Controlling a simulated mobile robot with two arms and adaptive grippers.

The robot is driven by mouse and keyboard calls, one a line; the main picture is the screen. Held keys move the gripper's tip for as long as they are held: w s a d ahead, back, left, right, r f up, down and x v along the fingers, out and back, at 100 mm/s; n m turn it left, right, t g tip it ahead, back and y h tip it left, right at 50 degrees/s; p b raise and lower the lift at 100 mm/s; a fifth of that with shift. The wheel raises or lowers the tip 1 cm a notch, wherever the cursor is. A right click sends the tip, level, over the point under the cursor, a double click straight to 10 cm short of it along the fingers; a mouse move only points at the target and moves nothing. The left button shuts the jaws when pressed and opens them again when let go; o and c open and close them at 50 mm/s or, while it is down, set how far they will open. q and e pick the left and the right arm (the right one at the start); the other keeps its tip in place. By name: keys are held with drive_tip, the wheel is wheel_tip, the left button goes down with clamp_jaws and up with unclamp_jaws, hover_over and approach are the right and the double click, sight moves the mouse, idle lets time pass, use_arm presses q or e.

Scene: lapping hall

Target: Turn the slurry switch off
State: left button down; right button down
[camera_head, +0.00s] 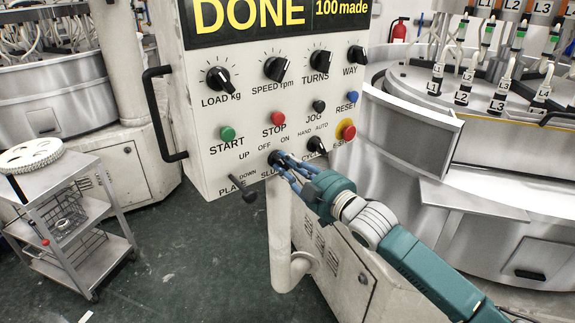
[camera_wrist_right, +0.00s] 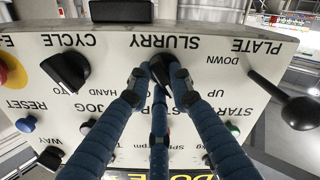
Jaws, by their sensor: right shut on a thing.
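The slurry switch (camera_head: 274,157) is a small dark rotary knob low on the white control panel (camera_head: 205,150). The OFF and ON labels stand above it. My right gripper (camera_head: 281,160), with blue fingers, is shut on the knob. In the right wrist view, which is upside down, the slurry switch (camera_wrist_right: 159,68) sits between the fingertips of my right gripper (camera_wrist_right: 163,80), below the SLURRY label. The fingers cover much of the knob, so I cannot tell which way it points. My left gripper is not in view.
The plate lever (camera_head: 242,189) sticks out left of the switch, and the cycle knob (camera_head: 318,145) and red emergency stop (camera_head: 347,130) sit to its right. A steel cart (camera_head: 70,210) stands at the left. Steel machinery (camera_head: 480,180) fills the right.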

drive_tip(key=c, duration=1.5)
unclamp_jaws()
drive_tip(key=shift+c, duration=0.2)
drive_tip(key=v, duration=1.2)
drive_tip(key=shift+f, duration=0.1)
